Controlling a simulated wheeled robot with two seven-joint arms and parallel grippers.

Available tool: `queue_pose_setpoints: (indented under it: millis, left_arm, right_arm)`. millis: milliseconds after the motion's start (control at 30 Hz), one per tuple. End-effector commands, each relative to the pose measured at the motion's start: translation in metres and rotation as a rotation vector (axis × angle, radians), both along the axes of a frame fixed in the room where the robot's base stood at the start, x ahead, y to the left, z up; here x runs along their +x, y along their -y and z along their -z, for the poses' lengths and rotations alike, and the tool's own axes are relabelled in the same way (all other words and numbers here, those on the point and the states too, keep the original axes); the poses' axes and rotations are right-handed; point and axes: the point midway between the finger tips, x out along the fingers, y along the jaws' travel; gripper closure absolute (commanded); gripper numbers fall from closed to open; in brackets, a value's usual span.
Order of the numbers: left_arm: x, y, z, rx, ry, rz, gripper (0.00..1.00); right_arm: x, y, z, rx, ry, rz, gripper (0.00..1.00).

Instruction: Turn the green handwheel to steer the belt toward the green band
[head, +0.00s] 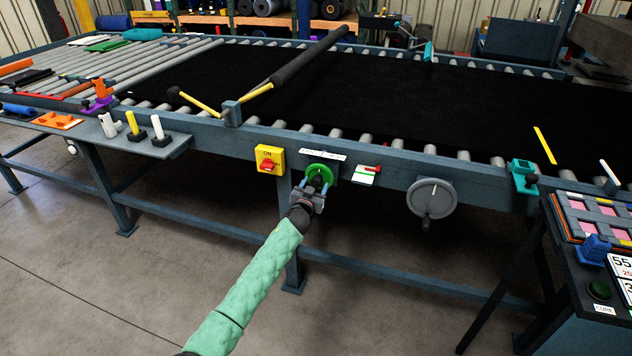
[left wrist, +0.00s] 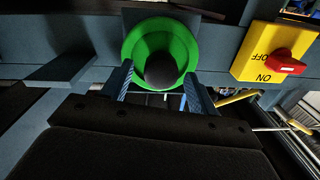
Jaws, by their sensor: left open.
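The green handwheel (head: 321,171) is mounted on the front rail of the conveyor frame. The indicator plate (head: 365,175) right of the wheel has a green band and a red pointer. The pointer appears above the green band. The black belt (head: 400,95) lies on the rollers. My right gripper is out of view.
A yellow switch box (head: 270,159) with a red knob sits left of the handwheel. A large grey handwheel (head: 431,198) is to the right. A side shelf (head: 90,137) holds tools at left.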

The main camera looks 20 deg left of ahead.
Motion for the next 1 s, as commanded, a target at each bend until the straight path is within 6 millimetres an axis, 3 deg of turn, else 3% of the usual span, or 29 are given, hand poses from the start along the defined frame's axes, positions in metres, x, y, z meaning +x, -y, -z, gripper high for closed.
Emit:
queue_pose_setpoints:
  millis: [200,500,733,1000]
  left_arm:
    - [0.015,0.000,0.000,0.000,-0.001,0.000,0.41]
    - [0.017,0.000,0.001,0.000,-0.001,0.000,0.41]
    - [0.017,0.000,0.001,-0.001,-0.001,0.000,0.85]
    - [0.017,0.000,0.001,0.021,0.000,0.000,0.85]
  right_arm:
    - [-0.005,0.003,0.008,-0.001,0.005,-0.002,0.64]
    - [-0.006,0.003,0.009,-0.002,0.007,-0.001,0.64]
    - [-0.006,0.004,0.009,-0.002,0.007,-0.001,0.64]
    - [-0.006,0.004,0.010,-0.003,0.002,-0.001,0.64]
